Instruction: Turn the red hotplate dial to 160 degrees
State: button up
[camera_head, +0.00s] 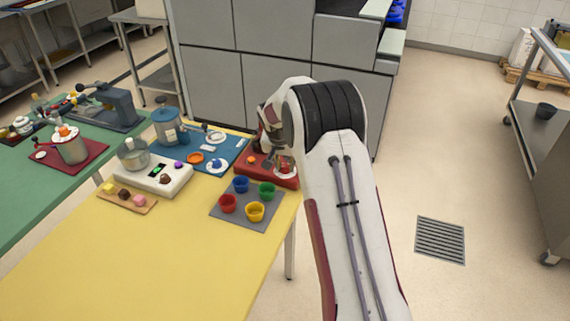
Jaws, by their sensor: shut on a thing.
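The red hotplate (268,176) sits at the right end of the yellow table. My gripper (282,160) reaches down over its right part and is shut on what looks like the red dial (285,169). My fingers and wrist hide much of the dial, and its pointer and degree marks are too small to read. A small orange part (251,160) shows on the left of the hotplate's top.
A grey mat (246,218) with blue, green, red and yellow cups lies just in front of the hotplate. A blue mat (228,144) with a pot (167,124) is to the left, as is a white appliance (175,181) with a pan. The yellow table's front (130,260) is clear.

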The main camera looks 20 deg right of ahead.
jog(key=shift+s+f, duration=0.15)
jog(key=shift+f, duration=0.05)
jog(key=o, duration=1.1)
jog(key=shift+r, duration=0.2)
jog(key=shift+a+r, duration=0.1)
jog(key=shift+r, duration=0.3)
jog(key=v, duration=1.1)
jog(key=shift+n, duration=0.3)
